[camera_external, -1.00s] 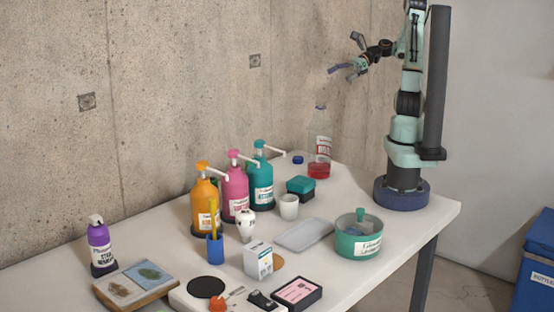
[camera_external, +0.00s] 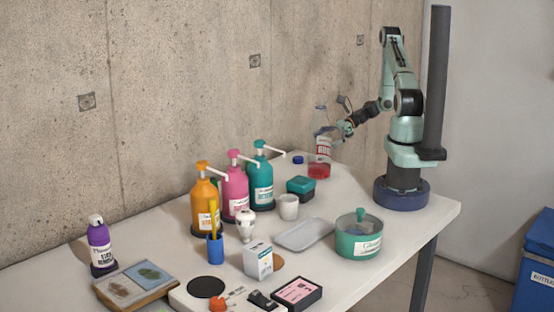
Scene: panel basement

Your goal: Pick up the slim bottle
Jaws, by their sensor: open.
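The slim bottle (camera_external: 320,158) stands upright at the far end of the table, near the wall. It is clear, with a white and red label and red liquid at the bottom. My gripper (camera_external: 329,134) is level with the bottle's upper part and comes from the right. Its fingers are open and overlap the bottle in this view. I cannot tell whether they are around the bottle or beside it, or whether they touch it.
A small blue cap (camera_external: 298,160) lies left of the bottle. A teal box (camera_external: 300,187), a white cup (camera_external: 289,207) and several pump bottles, including a teal one (camera_external: 261,181), stand nearer. A green round container (camera_external: 359,240) is at the right. The concrete wall (camera_external: 200,90) rises behind.

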